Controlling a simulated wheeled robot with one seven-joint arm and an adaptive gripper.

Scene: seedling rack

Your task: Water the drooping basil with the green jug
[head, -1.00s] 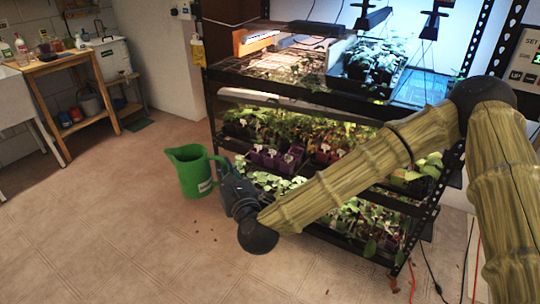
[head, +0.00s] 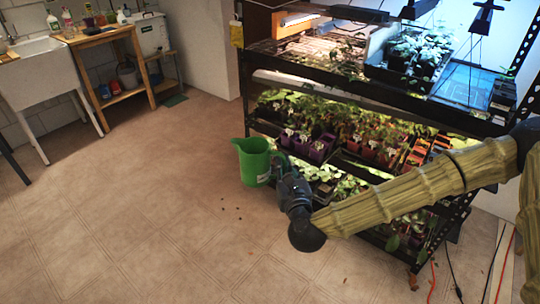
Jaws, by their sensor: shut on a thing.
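The green jug (head: 254,163) is upright in front of the left side of the seedling rack, its spout toward the left. My gripper (head: 279,165) is at the jug's right side and shut on it, apparently at the handle. The jaws are small and partly hidden by the wrist. The rack's middle shelf holds several potted seedlings (head: 345,122), some in purple pots (head: 321,147). More plants on the bottom shelf are partly hidden behind my arm. I cannot tell which plant is the drooping basil.
The dark metal rack (head: 398,92) fills the right side, its top shelf lit and holding a seedling tray (head: 405,76). A sink (head: 38,72) and a wooden bench (head: 108,38) stand at the far left.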

